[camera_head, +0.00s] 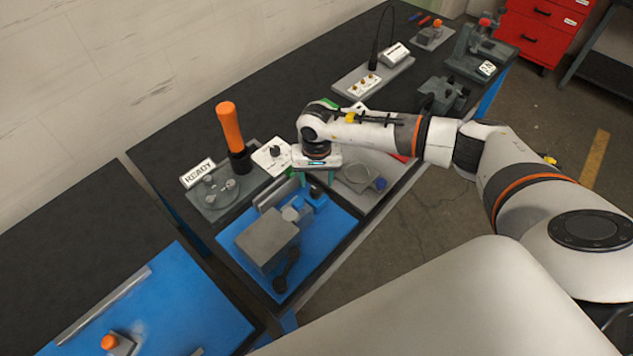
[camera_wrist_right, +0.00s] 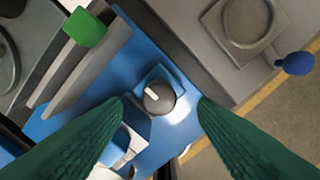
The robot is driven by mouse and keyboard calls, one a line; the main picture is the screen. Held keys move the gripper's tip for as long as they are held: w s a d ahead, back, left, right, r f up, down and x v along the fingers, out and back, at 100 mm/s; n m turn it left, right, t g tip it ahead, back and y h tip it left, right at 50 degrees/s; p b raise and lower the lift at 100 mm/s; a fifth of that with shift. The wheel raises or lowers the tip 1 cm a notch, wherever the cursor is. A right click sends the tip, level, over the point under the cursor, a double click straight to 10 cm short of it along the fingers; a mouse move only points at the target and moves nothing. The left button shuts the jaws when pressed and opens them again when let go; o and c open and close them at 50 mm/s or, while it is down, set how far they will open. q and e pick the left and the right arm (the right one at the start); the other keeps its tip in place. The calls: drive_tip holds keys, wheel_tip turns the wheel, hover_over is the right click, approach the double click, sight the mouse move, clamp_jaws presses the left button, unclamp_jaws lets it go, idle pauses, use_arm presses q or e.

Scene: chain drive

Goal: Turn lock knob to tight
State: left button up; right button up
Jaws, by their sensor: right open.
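The knob (camera_wrist_right: 159,97) is round and dark grey with a white pointer mark. It sits on a small blue block (camera_wrist_right: 172,76) on the blue plate. In the wrist view its pointer slants toward the upper left. In the head view the knob (camera_head: 315,191) is small, just below my right gripper (camera_head: 318,177). My right gripper (camera_wrist_right: 161,101) is open, with its two green fingers on either side of the knob and a gap to each. Whether the fingertips are down at knob height cannot be told. No tight marking is readable. My left gripper is not in view.
A grey block (camera_head: 267,240) with a dark handle (camera_head: 286,270) stands on the blue plate (camera_head: 330,246). A grey rail (camera_wrist_right: 85,72) with a green block (camera_wrist_right: 86,27) lies beside the knob. An orange handle (camera_head: 230,126) stands upright behind, near a READY sign (camera_head: 198,173).

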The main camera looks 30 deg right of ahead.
sight(317, 189)
drive_tip(key=shift+f+p, duration=0.35)
drive_tip(key=shift+f, duration=1.65)
drive_tip(key=c, duration=1)
drive_tip(key=shift+o, duration=0.2)
